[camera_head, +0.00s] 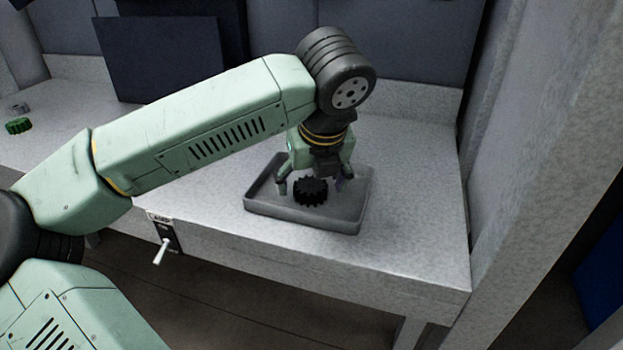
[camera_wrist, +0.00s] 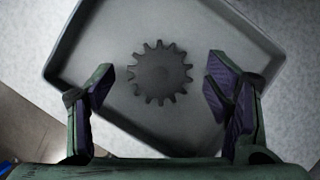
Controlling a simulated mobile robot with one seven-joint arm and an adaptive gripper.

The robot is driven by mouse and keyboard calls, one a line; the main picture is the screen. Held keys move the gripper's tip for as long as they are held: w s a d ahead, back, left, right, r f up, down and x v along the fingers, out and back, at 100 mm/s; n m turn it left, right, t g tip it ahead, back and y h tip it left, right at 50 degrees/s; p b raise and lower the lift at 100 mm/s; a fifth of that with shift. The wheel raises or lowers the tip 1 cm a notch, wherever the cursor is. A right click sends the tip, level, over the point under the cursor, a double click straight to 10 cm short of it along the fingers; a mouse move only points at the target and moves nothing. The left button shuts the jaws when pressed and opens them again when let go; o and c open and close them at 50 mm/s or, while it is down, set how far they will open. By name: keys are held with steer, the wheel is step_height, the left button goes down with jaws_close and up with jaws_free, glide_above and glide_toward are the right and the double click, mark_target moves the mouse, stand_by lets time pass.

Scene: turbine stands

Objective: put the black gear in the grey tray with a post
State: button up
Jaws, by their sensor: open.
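The black gear (camera_head: 310,191) is inside the grey tray (camera_head: 262,209), near its middle. In the wrist view the gear (camera_wrist: 160,72) lies flat, teeth all round, with the tray (camera_wrist: 190,20) floor around it. I cannot make out a post; whether one is under the gear is hidden. My gripper (camera_head: 312,184) is over the tray, pointing down, with its fingers open. In the wrist view the fingers of my gripper (camera_wrist: 160,88) stand to the left and right of the gear, with a gap on each side, not touching it.
The tray is on a light grey bench (camera_head: 415,215), with free surface to its right. A green gear (camera_head: 18,126) lies at the far left of the bench. A switch with a white lever (camera_head: 163,248) is on the bench's front face. A pale post (camera_head: 550,130) rises at right.

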steer(key=shift+o, duration=0.9)
steer(key=p+v, duration=0.2)
steer(key=v, duration=0.5)
